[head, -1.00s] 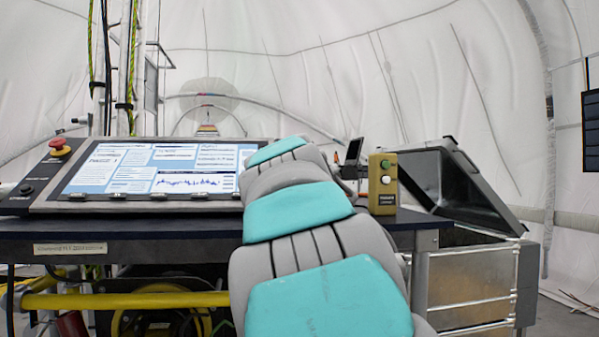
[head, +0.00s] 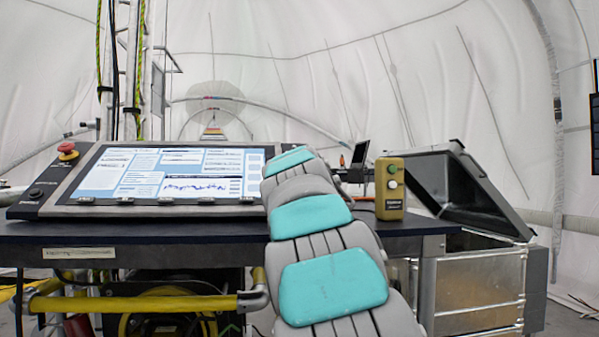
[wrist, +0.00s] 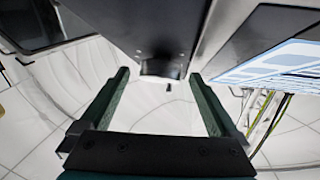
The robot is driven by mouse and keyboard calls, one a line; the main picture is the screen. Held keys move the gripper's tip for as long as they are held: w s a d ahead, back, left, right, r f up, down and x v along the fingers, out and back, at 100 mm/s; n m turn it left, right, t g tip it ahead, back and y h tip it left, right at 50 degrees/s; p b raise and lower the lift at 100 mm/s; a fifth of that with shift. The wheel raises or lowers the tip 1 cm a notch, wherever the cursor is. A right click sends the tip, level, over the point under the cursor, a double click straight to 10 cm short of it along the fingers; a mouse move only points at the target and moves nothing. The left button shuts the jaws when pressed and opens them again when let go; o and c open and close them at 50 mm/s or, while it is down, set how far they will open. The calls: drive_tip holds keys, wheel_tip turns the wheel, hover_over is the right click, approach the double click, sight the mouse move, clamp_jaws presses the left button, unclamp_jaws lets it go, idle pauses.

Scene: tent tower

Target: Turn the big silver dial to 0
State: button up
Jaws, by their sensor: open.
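I cannot make out a big silver dial for certain in either view. My gripper (wrist: 158,76) is open in the wrist view, with two green fingers spread apart and nothing held. A dark grey block with a rounded end (wrist: 162,68) shows between and just beyond the fingertips; I cannot tell whether it is the dial or whether a finger touches it. In the head view my grey and turquoise arm reaches over the right end of the console (head: 55,208) and hides the gripper and the area around it.
The console has a lit screen (head: 165,172), a red stop button (head: 67,150) and a small black knob (head: 36,194) at its left. A tan button box (head: 390,190) stands right of my arm. An open black-lidded metal case (head: 480,280) is at far right. Yellow pipes (head: 140,303) run below.

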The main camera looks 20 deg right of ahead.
drive_tip(key=c, duration=1.4)
drive_tip(key=shift+o, duration=0.2)
drive_tip(key=shift+r+n+y+p, duration=0.2)
drive_tip(key=shift+n+y+p, duration=0.1)
drive_tip(key=shift+p, duration=0.35)
